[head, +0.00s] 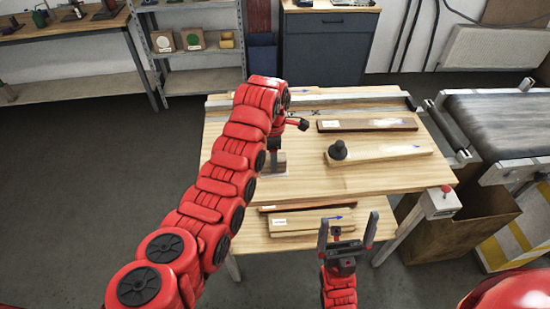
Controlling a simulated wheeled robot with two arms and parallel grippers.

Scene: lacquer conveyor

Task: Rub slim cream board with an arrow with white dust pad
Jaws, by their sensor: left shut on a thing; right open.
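My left gripper (276,150) points down over the left part of the wooden table, shut on a small wooden block with a pale underside, which looks like the white dust pad (281,165). The pad is at or just above the tabletop; I cannot tell if it touches. A slim cream board (385,153) lies to its right, with a faint bluish mark near its right end. Another cream board with a clear blue arrow and white label (310,225) lies on the lower shelf. My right gripper (347,226) is open and empty in front of that shelf.
A black round knob (338,151) stands on the left end of the upper cream board. A dark-edged board with a label (367,125) lies behind it. A conveyor (500,120) and a cardboard box (455,230) are at the right. The table's front left is clear.

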